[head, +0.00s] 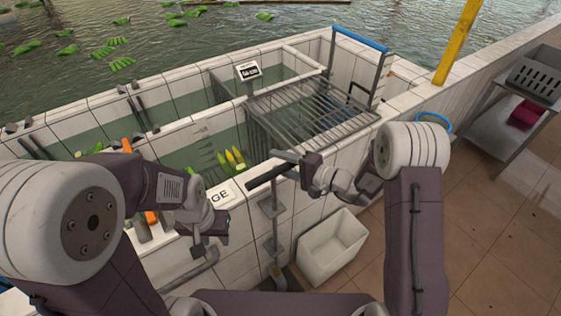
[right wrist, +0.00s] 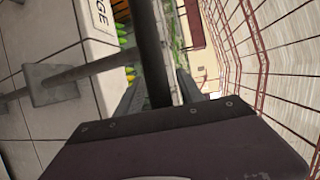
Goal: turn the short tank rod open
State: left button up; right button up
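The tank rod (head: 274,232) is a grey upright rod held in brackets on the tank's tiled front wall, with a dark crossbar handle (head: 262,178) on top. In the right wrist view the rod (right wrist: 95,66) runs out of a grey bracket to the dark handle (right wrist: 150,50). My right gripper (head: 287,157) is at the handle's right end. Its fingers (right wrist: 162,85) stand apart on both sides of the handle, with a gap visible on the right side. My left gripper (head: 212,238) is low in front of the wall at left, away from the handle; its fingers are unclear.
A sign ending in "GE" (head: 222,193) lies on the wall top left of the handle. A white bin (head: 332,248) stands on the floor below. A metal rack (head: 315,108) spans the tank behind. Yellow and green produce (head: 232,160) floats in the tank.

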grip_shut()
dwell(1.3)
